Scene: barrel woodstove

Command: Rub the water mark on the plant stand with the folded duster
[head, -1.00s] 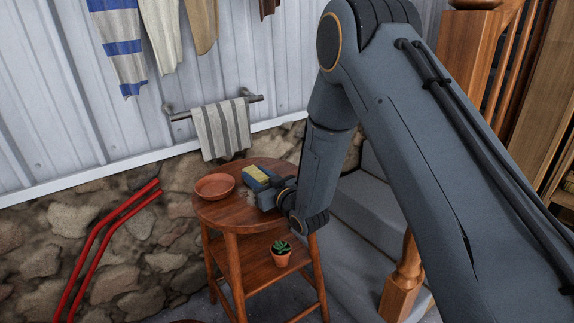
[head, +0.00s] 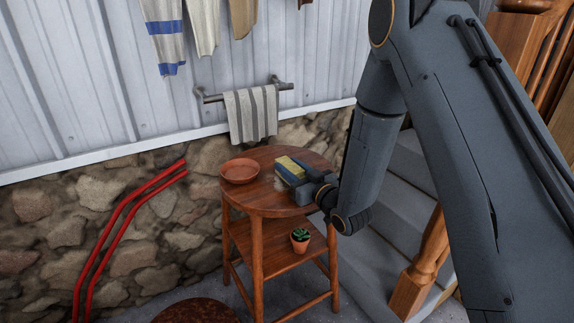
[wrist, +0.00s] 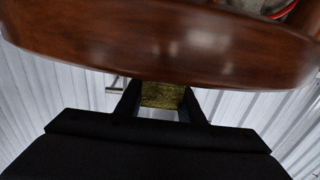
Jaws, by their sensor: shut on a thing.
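The plant stand is a round reddish-brown wooden stand (head: 262,207) with a lower shelf, in the middle of the head view. My gripper (head: 300,178) is at the right part of its top, shut on the yellow folded duster (head: 290,166). The duster also shows between the fingers in the wrist view (wrist: 162,95), beside the edge of the wooden top (wrist: 150,45). I cannot tell whether the duster touches the top. A faint pale patch, perhaps the water mark (head: 281,185), lies just left of the gripper; part of it may be hidden.
A terracotta saucer (head: 240,171) sits on the top's left side. A small potted succulent (head: 300,240) stands on the lower shelf. A striped towel (head: 251,115) hangs on a rail behind. Red pipes (head: 118,225) lean at left; grey steps (head: 400,210) are at right.

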